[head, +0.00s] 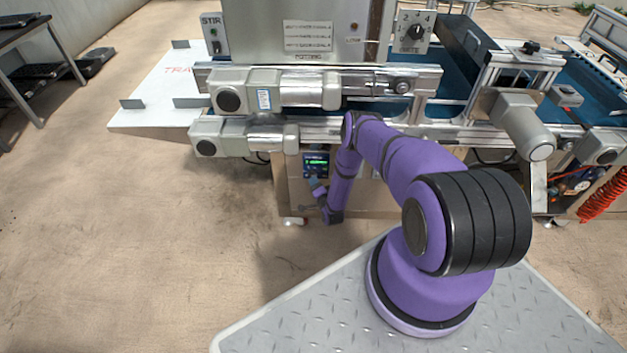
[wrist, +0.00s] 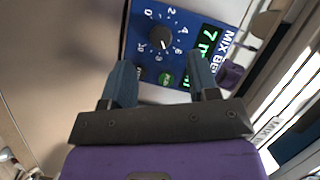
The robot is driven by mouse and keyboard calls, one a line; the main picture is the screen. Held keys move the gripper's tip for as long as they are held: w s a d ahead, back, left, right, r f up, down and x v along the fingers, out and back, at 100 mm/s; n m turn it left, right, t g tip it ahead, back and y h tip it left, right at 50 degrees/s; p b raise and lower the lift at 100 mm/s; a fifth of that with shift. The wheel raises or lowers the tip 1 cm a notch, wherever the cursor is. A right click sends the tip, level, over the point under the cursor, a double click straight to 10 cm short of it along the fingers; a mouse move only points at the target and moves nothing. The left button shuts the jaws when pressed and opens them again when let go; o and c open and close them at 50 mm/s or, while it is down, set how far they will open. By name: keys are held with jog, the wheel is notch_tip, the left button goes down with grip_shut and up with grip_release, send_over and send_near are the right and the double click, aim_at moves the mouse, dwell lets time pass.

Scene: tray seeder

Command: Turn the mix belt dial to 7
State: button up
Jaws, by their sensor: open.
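The mix belt panel (wrist: 205,22) is blue and shows tilted in the wrist view, ahead of my fingertips. Its round black dial (wrist: 160,38) has a scale from 0 to 10 around it; its exact pointer position is too small to tell. A green display (wrist: 207,42) beside the dial reads 7, with partly cut text after it. My gripper (wrist: 160,74) is open and empty, its two blue-grey fingers apart on either side below the dial, not around it.
A separate dial (head: 416,33) and a STIR switch box (head: 213,34) are higher on the machine. Motor housings (head: 272,92) jut out above the panel. A white board (head: 155,95) extends left. The floor in front is clear.

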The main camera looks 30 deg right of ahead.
jog(key=shift+v, duration=2.75)
